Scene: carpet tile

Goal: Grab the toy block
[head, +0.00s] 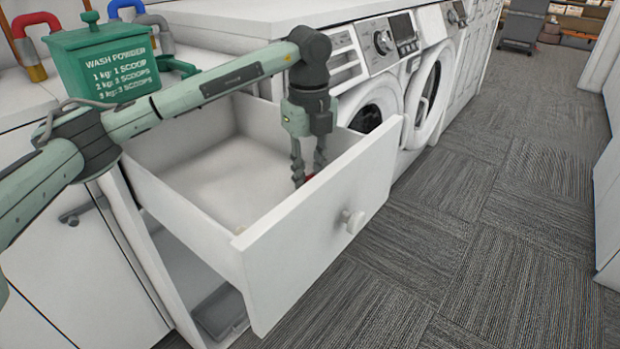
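My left arm reaches in from the left over an open white drawer (190,205). My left gripper (308,172) points down into the drawer, close behind its front panel. A small red patch (309,178), possibly the toy block, shows low between and beside the fingertips. Most of it is hidden by the fingers and the drawer front. The two fingers look a little apart, but I cannot tell whether they are closed on the red thing. My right gripper is not in view.
The drawer front (310,235) with its knob (353,221) stands out over the carpet. A green wash powder box (105,65) stands on the counter at the left. Washing machines (385,90) line the right of the drawer. The carpet floor (480,230) is clear.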

